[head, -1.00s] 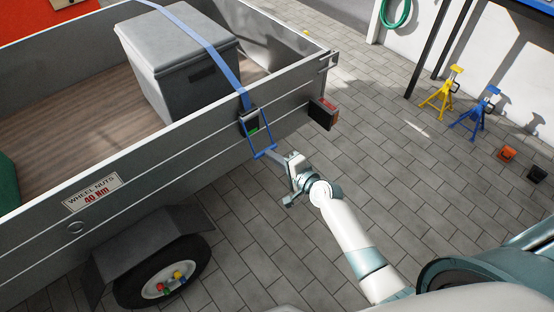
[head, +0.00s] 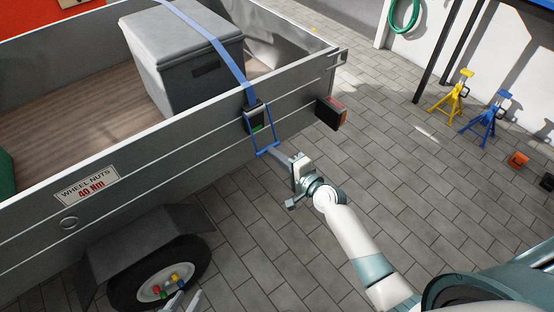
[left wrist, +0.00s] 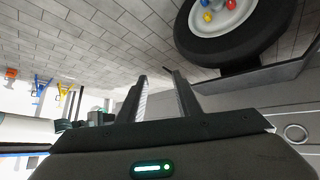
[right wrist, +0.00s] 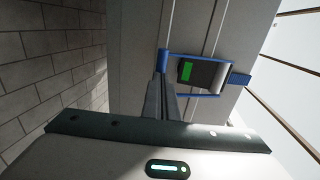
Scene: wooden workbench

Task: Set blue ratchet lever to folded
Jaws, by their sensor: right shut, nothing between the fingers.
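The blue ratchet lever (head: 273,134) hangs below the dark ratchet body with a green patch (head: 255,118) on the trailer's outer side wall. Its bottom crossbar is lowest, and its exact angle to the wall is hard to tell. In the right wrist view the lever (right wrist: 163,62) shows as a blue frame around the dark body. My right gripper (head: 283,157) is shut and empty, its tips close to the crossbar; I cannot tell if they touch. My left gripper (left wrist: 160,82) is open and empty; its tips show low in the head view (head: 182,301) near the wheel.
The blue strap (head: 212,39) runs over a grey box (head: 185,55) in the trailer (head: 150,150). A tail lamp (head: 331,113) juts out right of the ratchet. The wheel (head: 150,275) is below left. Paved floor (head: 370,170) is open to the right.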

